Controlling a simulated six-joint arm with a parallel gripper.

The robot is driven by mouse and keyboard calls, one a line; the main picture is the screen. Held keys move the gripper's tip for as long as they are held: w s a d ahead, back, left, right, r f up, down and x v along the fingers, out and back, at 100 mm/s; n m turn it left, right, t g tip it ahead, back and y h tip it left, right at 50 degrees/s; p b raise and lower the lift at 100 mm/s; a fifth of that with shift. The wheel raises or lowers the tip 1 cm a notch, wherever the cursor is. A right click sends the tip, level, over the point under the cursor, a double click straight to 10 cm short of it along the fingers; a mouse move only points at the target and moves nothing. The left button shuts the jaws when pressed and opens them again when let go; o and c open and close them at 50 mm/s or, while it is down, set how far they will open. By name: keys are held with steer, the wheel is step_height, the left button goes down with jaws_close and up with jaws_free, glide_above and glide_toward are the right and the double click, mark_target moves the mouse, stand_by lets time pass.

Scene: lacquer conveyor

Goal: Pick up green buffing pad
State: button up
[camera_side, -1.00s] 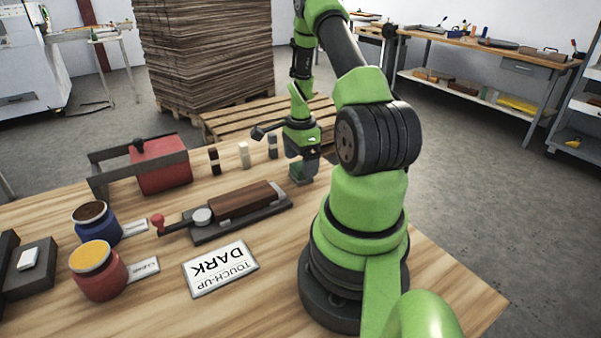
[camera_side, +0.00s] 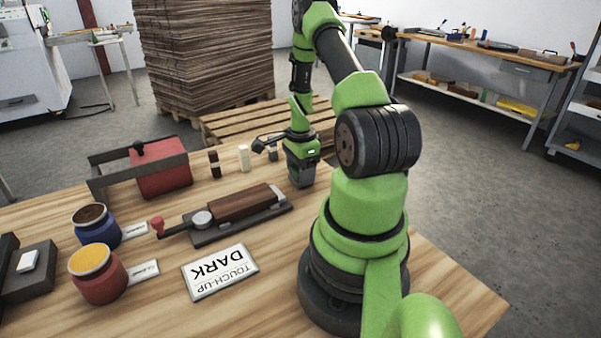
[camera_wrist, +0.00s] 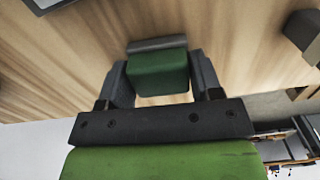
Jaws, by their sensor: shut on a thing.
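The green buffing pad (camera_wrist: 158,76) is a small green block with a grey edge strip, seen in the wrist view between my two dark fingers. My gripper (camera_wrist: 161,68) is shut on it, one finger against each side. In the side view my gripper (camera_side: 301,176) is low at the tabletop, just beyond the right end of the dark tray with the brown block. The pad is mostly hidden behind the fingers there.
The dark tray with a brown block (camera_side: 241,203) lies left of my gripper. Small upright blocks, one cream (camera_side: 244,158), stand behind it. A red box (camera_side: 163,170), blue jar (camera_side: 97,229), red jar (camera_side: 100,281) and "TOUCH-UP DARK" sign (camera_side: 220,272) are further left and in front.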

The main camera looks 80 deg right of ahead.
step_height(320, 180, up, 10)
stand_by(0.5)
